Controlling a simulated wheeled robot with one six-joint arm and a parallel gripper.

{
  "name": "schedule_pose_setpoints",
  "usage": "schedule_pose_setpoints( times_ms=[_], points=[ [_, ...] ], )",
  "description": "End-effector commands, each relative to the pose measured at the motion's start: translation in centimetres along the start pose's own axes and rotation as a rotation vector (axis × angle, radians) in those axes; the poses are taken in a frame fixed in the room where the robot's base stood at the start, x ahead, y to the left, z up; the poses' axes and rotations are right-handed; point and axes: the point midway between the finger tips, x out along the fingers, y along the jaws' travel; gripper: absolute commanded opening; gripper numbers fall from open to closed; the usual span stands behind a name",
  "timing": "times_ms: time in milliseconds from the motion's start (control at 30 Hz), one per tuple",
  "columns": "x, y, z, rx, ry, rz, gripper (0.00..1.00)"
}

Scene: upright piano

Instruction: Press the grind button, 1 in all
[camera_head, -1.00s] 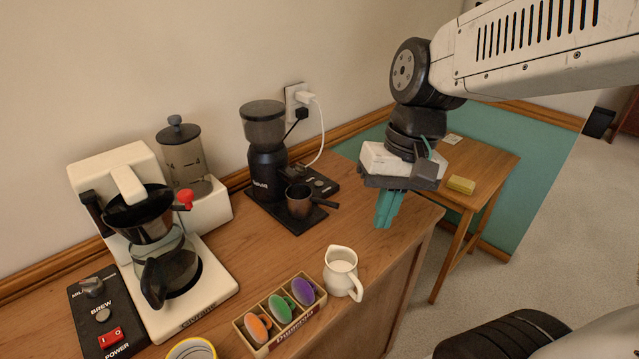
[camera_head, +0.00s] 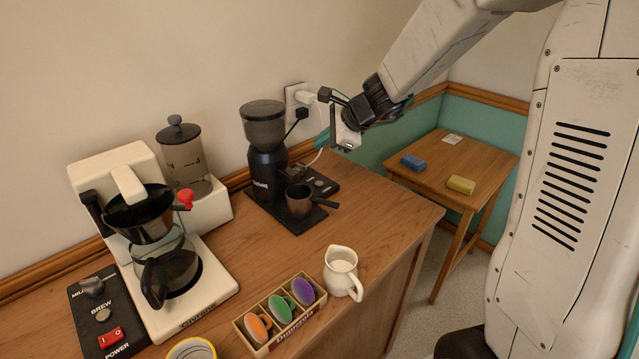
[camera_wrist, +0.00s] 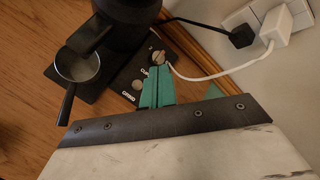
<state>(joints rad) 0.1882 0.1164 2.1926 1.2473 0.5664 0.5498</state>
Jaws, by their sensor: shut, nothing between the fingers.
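The black coffee grinder (camera_head: 266,165) stands at the back of the wooden counter. Its small control panel (camera_head: 322,184) lies to its right. In the wrist view the panel shows a round grind button (camera_wrist: 138,85) beside GRIND lettering and a knob (camera_wrist: 158,57) near lettering that seems to read CUPS. My gripper (camera_head: 322,141) is above the panel by the wall, its teal fingers partly hidden in the head view. In the wrist view the shut, empty fingers (camera_wrist: 158,70) appear just right of the grind button and below the knob. I cannot tell their height above the panel.
A portafilter cup (camera_head: 299,201) sits at the grinder's front. The white plug and cord (camera_head: 307,98) are on the wall close to my gripper. A white jug (camera_head: 342,271), a cup box (camera_head: 281,316) and a coffee maker (camera_head: 150,245) stand on the counter.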

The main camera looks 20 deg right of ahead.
Motion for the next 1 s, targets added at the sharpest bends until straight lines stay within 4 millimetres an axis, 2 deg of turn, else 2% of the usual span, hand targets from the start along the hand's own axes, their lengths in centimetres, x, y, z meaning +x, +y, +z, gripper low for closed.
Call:
schedule_pose_setpoints(
  times_ms=[467, 1000],
  points=[
    [0.3, 0.3, -0.3, 0.011, 0.004, 0.002, 0.0],
    [5.0, 3.8, -3.7, 0.011, 0.004, 0.004, 0.0]
  ],
)
